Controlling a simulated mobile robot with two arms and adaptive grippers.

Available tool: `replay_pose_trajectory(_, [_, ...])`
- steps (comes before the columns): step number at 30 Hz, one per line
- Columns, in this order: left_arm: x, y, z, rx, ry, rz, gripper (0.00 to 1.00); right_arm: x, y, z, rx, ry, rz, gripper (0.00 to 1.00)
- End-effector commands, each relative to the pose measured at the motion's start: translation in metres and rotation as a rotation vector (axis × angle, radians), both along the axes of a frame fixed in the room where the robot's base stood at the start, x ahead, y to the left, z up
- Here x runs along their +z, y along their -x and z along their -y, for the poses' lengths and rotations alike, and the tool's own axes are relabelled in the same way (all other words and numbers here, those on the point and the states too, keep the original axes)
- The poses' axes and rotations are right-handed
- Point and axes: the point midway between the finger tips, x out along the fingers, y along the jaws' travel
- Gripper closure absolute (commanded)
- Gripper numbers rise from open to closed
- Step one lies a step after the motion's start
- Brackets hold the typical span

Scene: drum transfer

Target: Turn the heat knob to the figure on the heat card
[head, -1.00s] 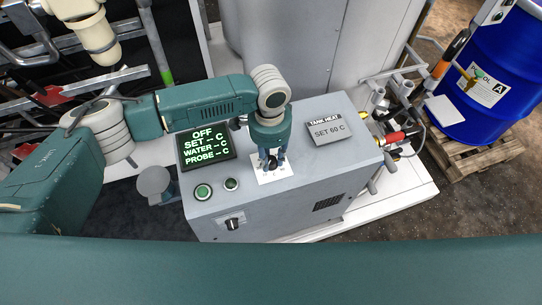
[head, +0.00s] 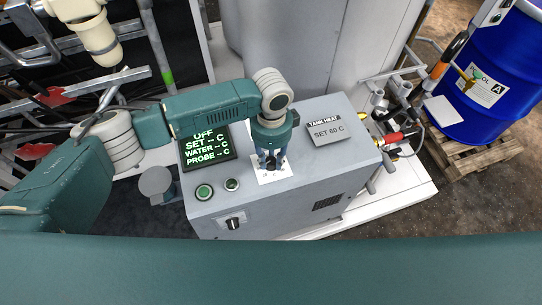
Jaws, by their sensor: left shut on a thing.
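The heat card (head: 329,132) lies on top of the grey control box at the right and reads "TANK HEAT, SET 60 C". The display (head: 207,148) at the left of the box reads OFF, with dashes for SET, WATER and PROBE. My left gripper (head: 271,163) points down, shut on the dark heat knob (head: 271,165) over a white dial plate (head: 273,174). The fingers hide most of the knob, and the dial's figures are too small to read. My right gripper is not in view.
A blue drum (head: 490,75) stands on a wooden pallet (head: 475,152) at the far right.

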Motion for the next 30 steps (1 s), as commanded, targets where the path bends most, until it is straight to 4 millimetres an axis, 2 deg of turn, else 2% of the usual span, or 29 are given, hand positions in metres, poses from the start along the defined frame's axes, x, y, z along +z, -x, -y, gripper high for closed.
replay_pose_trajectory(30, [0.0022, -0.0009, 0.0024, -0.966, 0.003, 0.006, 0.99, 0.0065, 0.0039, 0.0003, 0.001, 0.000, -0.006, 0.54])
